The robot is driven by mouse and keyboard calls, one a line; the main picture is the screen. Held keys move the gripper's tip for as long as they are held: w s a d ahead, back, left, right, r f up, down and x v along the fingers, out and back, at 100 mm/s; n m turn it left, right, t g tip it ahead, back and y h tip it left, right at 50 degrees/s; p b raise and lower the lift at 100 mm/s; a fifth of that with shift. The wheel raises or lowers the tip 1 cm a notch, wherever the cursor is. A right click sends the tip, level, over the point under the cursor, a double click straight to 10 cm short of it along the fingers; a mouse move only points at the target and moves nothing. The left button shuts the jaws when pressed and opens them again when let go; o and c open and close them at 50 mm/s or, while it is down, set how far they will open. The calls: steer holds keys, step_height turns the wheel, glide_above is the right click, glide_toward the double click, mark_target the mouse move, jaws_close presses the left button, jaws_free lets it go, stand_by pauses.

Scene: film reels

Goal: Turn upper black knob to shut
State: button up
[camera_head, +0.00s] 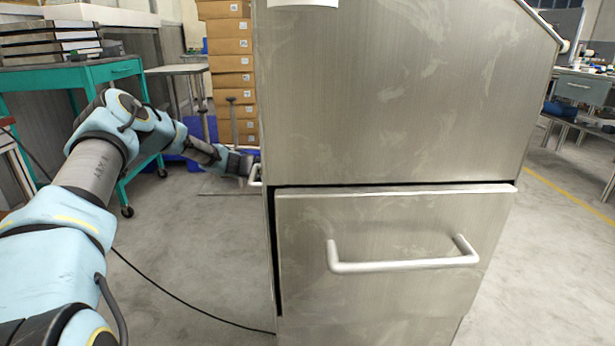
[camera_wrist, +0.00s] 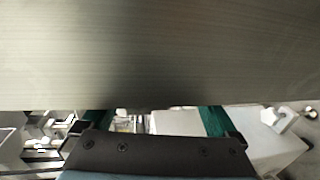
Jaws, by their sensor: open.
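The upper black knob does not show in either view. A large brushed-steel cabinet (camera_head: 400,90) fills the middle and right of the head view. My arm reaches along its left side, and my gripper (camera_head: 241,163) is at the cabinet's left edge, partly hidden behind it. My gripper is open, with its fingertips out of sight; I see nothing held. In the wrist view a plain steel surface (camera_wrist: 160,55) fills the upper half, close to the camera. I cannot tell whether my gripper touches the cabinet.
The lower front panel has a bar handle (camera_head: 405,264). A teal table (camera_head: 75,75) and stacked boxes (camera_head: 229,70) stand behind. The floor (camera_head: 185,240) left of the cabinet is mostly clear, with a cable (camera_head: 185,304).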

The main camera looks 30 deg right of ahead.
steer(key=c, duration=1.4)
